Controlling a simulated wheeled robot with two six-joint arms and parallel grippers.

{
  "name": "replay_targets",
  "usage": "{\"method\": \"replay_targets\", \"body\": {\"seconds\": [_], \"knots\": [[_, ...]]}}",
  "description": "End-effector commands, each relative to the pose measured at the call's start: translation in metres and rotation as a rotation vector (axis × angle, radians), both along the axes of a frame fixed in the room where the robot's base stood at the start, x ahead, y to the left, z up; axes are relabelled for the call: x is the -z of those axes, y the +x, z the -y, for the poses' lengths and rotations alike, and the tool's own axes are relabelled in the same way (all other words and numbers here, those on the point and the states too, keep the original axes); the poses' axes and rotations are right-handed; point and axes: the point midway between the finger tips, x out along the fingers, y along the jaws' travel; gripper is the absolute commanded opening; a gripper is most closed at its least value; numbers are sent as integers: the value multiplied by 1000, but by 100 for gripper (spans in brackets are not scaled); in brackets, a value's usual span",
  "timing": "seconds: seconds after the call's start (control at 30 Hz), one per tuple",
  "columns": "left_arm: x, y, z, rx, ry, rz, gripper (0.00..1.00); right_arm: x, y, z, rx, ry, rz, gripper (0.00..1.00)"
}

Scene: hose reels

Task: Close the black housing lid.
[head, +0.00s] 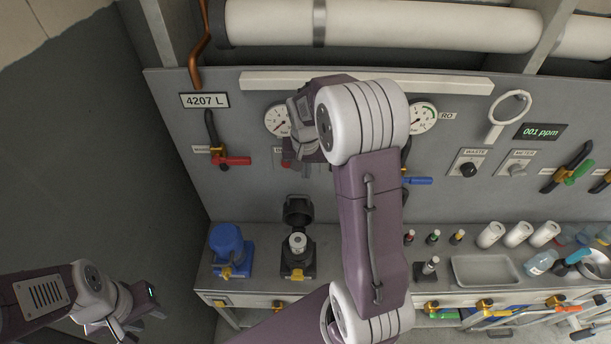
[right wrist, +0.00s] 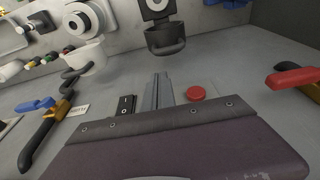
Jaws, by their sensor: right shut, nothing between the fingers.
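The black housing (head: 298,268) stands on the bench with a white cartridge (head: 298,243) inside. Its black lid (head: 298,209) is open, tilted up on the panel side. In the right wrist view the lid (right wrist: 165,40) shows as a dark cup shape, with the housing (right wrist: 157,12) beyond it at the top edge. My right gripper (head: 291,158) is in front of the panel, above the lid and apart from it. In the wrist view its fingers (right wrist: 158,90) are shut and empty. My left gripper (head: 146,303) is low at the left, away from the housing; its finger opening is unclear.
A closed blue housing (head: 230,250) stands left of the black one. A white housing lid (right wrist: 88,56) shows beside it in the wrist view; my right arm hides that spot in the head view. A red valve handle (head: 232,161) and a gauge (head: 277,121) are near my right gripper.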

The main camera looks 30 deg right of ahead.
Motion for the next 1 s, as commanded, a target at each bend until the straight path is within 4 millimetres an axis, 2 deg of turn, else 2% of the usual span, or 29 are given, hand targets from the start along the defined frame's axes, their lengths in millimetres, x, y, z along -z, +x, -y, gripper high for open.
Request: {"method": "replay_targets", "body": {"seconds": [0.17, 0.4, 0.6, 0.73, 1.0], "knots": [[-3, 0, 0, 0, 0, -1, 36, 21, 2, 1, -2, 1, -5, 0], [-14, 0, 0, 0, 0, 0, 36, 67, 10, 7, -3, 1, -5, 0], [-19, 0, 0, 0, 0, 0, 36, 93, 16, 9, -4, 0, -2, 0], [-20, 0, 0, 0, 0, 0, 36, 99, 17, 10, -4, 0, 0, 0], [-19, 0, 0, 0, 0, 0, 36, 99, 17, 10, -4, 0, 1, 0]]}}
